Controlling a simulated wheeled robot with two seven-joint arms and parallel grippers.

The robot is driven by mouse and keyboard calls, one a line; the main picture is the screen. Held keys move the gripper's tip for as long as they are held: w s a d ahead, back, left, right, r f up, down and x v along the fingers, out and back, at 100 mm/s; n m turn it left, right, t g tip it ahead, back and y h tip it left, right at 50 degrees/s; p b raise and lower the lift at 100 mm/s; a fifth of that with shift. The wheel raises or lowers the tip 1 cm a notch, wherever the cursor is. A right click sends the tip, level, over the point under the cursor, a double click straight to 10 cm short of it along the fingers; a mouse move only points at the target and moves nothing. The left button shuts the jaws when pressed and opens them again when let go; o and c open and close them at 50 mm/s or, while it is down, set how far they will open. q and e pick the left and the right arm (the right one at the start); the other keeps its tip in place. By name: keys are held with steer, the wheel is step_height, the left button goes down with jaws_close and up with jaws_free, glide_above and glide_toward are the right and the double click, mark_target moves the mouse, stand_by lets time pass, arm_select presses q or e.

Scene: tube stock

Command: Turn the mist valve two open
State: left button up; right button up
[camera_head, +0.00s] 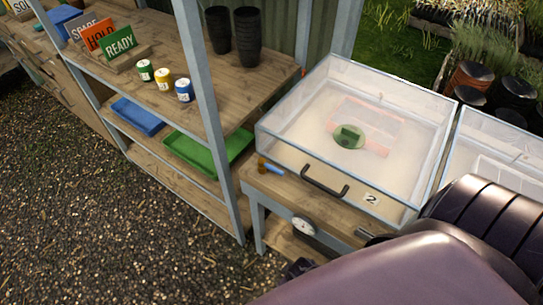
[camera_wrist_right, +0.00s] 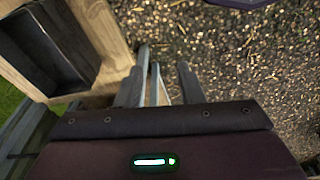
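A small valve with a blue lever (camera_head: 273,169) and a brass-coloured body (camera_head: 262,164) sits at the front left of the clear lidded box (camera_head: 290,146) labelled 2 (camera_head: 371,198). The lever points right, along the box front. My right arm fills the lower right of the head view, and I cannot make out its fingers there. In the right wrist view, my right gripper (camera_wrist_right: 159,80) has its two fingers apart. A grey-blue post shows behind the gap, with nothing visibly held. The valve is not recognisable in that view. My left gripper is out of view.
The box has a black front handle (camera_head: 325,185) and holds a green round object (camera_head: 348,137). A round gauge (camera_head: 303,226) is below the bench edge. A shelf post (camera_head: 212,115) stands left of the valve. Gravel (camera_head: 120,220) lies open at left.

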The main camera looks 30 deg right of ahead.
steer(key=w+a+r+p, duration=0.1)
steer(key=w+r, duration=0.3)
steer(key=r, duration=0.4)
steer(key=w+a+r+p, duration=0.1)
steer(key=w+r+p, duration=0.1)
steer(key=w+r, duration=0.35)
step_height(320, 180, up, 26)
steer(key=f+n+t+p, duration=0.1)
steer(key=n+t+p, duration=0.2)
glide_above(280, 172)
steer(key=s, duration=0.4)
steer(key=b+x, duration=0.5)
steer(key=x, duration=0.2)
steer(key=shift+w, duration=0.15)
jaws_close()
